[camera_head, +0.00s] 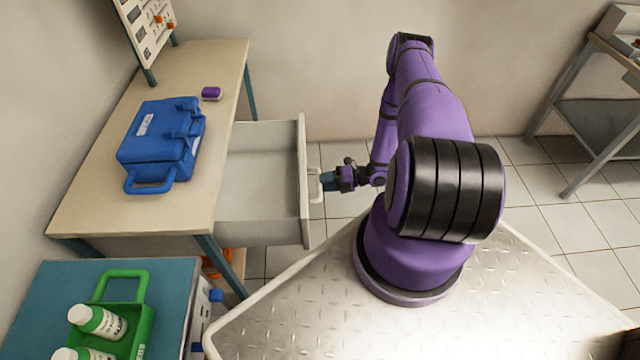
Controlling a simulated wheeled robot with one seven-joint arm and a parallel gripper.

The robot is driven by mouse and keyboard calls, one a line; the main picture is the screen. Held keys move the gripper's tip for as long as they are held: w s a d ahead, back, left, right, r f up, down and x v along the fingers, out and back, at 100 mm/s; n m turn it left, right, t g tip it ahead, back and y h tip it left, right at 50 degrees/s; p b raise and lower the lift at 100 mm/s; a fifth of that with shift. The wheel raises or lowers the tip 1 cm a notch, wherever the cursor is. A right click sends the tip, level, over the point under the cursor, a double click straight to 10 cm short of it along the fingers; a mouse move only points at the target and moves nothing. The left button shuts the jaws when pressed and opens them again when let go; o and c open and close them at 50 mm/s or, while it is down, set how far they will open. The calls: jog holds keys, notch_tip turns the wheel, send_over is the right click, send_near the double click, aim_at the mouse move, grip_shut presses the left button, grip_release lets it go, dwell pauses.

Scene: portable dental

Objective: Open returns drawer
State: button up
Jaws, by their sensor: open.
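The returns drawer (262,178) is pulled out from under the beige table (85,196). It is grey-white, and its visible inside looks empty. Its light handle (315,187) is on the front panel, facing right. My gripper (324,181) is at the handle, just right of the drawer front. It is open, with its fingers close to the handle. I cannot tell whether they touch it or sit around it.
A blue case (160,143) and a small purple item (211,93) lie on the table. At the lower left, a teal cabinet (60,280) holds a green carrier (137,318) with white bottles. A grey shelf table (597,122) stands far right. Tiled floor is clear behind my arm.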

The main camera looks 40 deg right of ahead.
jog(key=v, duration=0.8)
dwell(0.4)
